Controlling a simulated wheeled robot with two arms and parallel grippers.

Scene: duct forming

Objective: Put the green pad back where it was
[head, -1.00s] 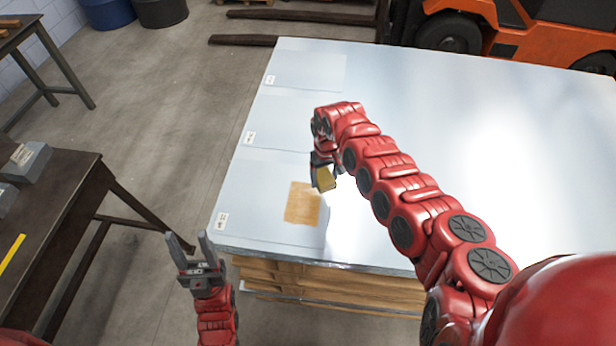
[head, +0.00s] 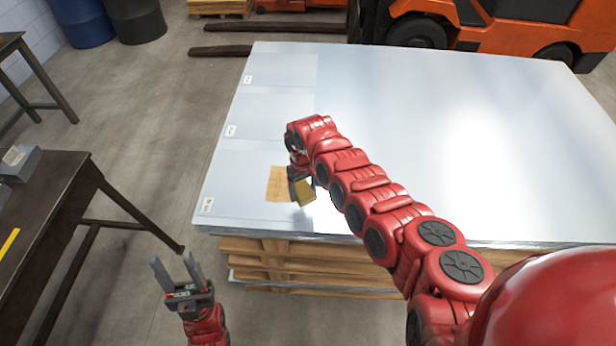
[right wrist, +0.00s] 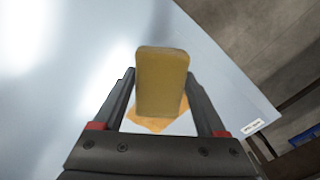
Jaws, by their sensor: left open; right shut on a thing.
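The pad (head: 305,191) looks olive-yellow rather than green. My right gripper (head: 300,180) is shut on it, over the metal sheet, and in the head view it overlaps the right edge of a tan square patch (head: 276,183). In the right wrist view the pad (right wrist: 162,82) sits between the two fingers, with the orange patch (right wrist: 150,125) partly hidden behind it. I cannot tell the gap between pad and sheet. My left gripper (head: 174,258) is open and empty, left of the stack's front corner and off the sheet.
The large shiny sheet (head: 400,100) lies on a stack of wooden layers (head: 300,265), with small white labels along its left edge. A dark table (head: 50,200) with a grey block (head: 20,160) stands at left. An orange forklift (head: 470,30) is behind. Most of the sheet is clear.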

